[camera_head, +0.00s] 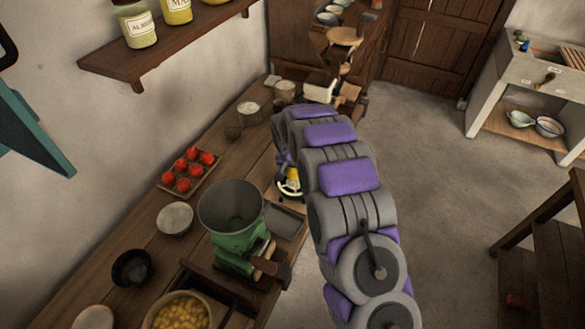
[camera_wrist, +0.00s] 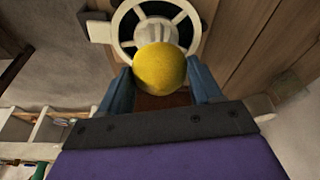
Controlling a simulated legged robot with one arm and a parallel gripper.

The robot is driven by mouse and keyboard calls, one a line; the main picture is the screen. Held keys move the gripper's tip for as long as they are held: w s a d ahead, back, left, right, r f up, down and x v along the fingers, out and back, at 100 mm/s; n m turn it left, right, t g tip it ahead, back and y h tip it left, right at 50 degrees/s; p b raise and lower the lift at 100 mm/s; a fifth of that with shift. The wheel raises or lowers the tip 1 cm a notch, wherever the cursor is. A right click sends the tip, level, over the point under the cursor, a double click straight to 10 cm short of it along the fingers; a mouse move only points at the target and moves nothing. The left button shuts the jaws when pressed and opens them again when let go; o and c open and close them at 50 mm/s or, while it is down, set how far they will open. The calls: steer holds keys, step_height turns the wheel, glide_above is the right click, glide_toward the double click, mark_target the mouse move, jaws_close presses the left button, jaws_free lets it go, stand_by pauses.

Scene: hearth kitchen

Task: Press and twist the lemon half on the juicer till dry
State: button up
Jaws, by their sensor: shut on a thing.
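The lemon half (camera_wrist: 160,68) is a yellow dome between the two blue fingers of my gripper (camera_wrist: 161,85) in the wrist view. My gripper is shut on it. The juicer (camera_wrist: 125,22) is a white ring with dark openings, just beyond the lemon in the wrist view. The lemon covers part of the juicer's middle, so I cannot tell whether they touch. In the head view the juicer (camera_head: 289,187) shows as a small white and yellow piece beside my arm, mostly hidden by it.
A green grinder (camera_head: 237,243) with a grey hopper stands on the wooden counter (camera_head: 228,157). A tray of tomatoes (camera_head: 204,185), a pale bowl (camera_head: 175,218), a dark bowl (camera_head: 131,267) and a bowl of yellow pieces (camera_head: 150,316) are nearby. The floor (camera_head: 430,150) to the right is clear.

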steer(key=shift+d, duration=0.2)
steer(key=shift+a+f, duration=0.2)
steer(key=shift+d+f, duration=0.1)
steer(key=shift+f, duration=0.1)
stand_by(0.5)
steer(key=shift+s+d+n+y+p, duration=0.15)
steer(key=shift+n+y+p, duration=0.15)
steer(key=shift+n+p, duration=0.9)
steer(key=shift+f+n+p, duration=0.1)
steer(key=shift+n+p, duration=0.4)
steer(key=shift+f, duration=0.1)
steer(key=shift+f+m+b, duration=0.1)
steer(key=shift+m+b, duration=0.3)
steer(key=shift+m, duration=0.3)
steer(key=shift+m+b, duration=0.7)
steer(key=shift+b, duration=0.05)
